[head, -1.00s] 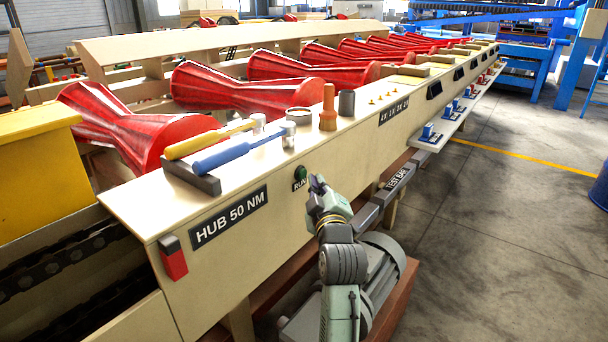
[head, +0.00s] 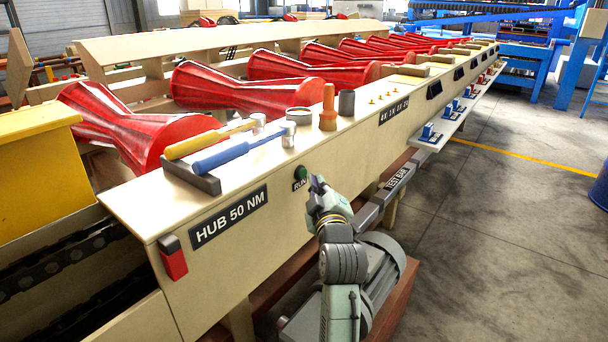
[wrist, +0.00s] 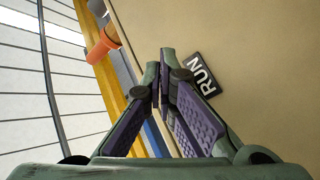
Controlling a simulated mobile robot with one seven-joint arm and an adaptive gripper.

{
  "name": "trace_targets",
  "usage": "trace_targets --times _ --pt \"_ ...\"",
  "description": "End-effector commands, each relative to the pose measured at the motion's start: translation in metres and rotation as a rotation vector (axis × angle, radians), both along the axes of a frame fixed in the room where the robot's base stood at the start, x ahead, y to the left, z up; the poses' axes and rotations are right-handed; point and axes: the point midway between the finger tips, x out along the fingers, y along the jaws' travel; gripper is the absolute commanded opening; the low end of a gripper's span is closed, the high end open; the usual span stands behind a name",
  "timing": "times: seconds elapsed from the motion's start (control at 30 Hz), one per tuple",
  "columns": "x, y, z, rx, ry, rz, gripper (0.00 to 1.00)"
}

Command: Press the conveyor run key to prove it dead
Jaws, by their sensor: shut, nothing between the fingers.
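The conveyor run key is a green round button (head: 301,173) on the pale side panel of the conveyor, above a black RUN label (head: 299,185). My gripper (head: 318,181) is just right of the button in the head view, its tips close to the panel. In the wrist view my gripper (wrist: 166,62) is shut and empty, its fingertips together. The RUN label (wrist: 203,75) lies right of the fingertips there. The button does not show in the wrist view. I cannot tell whether the fingertips touch the panel.
A blue-handled tool (head: 235,155) and a yellow-handled tool (head: 205,140) lie on the ledge above, near an orange bottle-like piece (head: 328,112). A red block (head: 173,260) hangs on the panel's near end. A grey motor (head: 378,275) sits below my arm. Floor at right is clear.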

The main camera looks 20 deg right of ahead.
Motion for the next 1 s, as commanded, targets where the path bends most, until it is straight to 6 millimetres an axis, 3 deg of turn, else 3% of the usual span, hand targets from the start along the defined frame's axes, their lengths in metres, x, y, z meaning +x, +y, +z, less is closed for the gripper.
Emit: trace_targets --times 1.0 --pt "0.0097 0.0077 0.0001 0.0 -0.001 0.001 0.0"
